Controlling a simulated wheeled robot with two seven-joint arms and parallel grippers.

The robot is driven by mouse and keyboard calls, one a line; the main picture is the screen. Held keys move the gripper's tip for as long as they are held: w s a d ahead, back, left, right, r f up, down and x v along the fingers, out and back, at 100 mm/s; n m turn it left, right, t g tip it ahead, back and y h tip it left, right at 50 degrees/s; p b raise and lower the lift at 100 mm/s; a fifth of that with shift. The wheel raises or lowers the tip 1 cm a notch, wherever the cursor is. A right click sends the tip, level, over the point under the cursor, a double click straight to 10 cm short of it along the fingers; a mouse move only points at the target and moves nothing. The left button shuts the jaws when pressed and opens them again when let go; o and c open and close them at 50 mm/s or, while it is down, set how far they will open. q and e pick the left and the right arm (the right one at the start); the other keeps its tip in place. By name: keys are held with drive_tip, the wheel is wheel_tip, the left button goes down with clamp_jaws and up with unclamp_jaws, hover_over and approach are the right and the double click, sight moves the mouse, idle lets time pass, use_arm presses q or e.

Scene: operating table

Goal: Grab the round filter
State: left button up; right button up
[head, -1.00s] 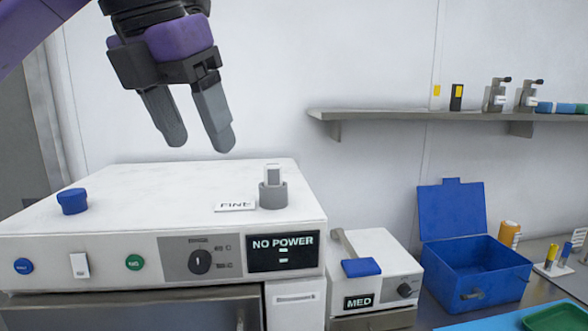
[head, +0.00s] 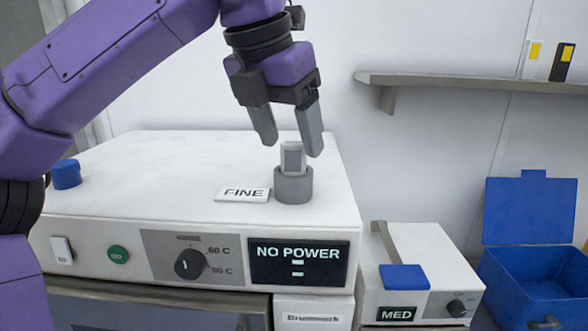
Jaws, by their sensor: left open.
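A grey round holder (head: 293,186) with a lighter grey block-shaped top (head: 292,158) stands upright on the white machine's top (head: 160,170), near its front right. It stands beside a label reading FINE (head: 243,195); I take it for the round filter, but cannot be sure. My left gripper (head: 290,148) is open, fingers pointing down, just above and around the height of the block's upper end. Nothing is between the fingers that I can see as gripped. My right gripper is not in view.
A blue round cap (head: 66,174) sits at the machine's left. The front display (head: 298,263) reads NO POWER. A smaller device marked MED (head: 420,270) and an open blue box (head: 530,260) stand to the right. A shelf (head: 470,82) hangs on the back wall.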

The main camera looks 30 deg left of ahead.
sight(296, 141)
use_arm(q)
drive_tip(key=shift+w+d+f, duration=0.15)
drive_tip(key=shift+w+f, duration=0.85)
drive_tip(key=shift+f, duration=0.15)
drive_tip(key=shift+s+r, duration=0.1)
drive_tip(key=shift+s, duration=0.55)
drive_tip(key=shift+c, duration=1.2)
drive_tip(key=shift+w, duration=0.15)
drive_tip(key=c, duration=0.9)
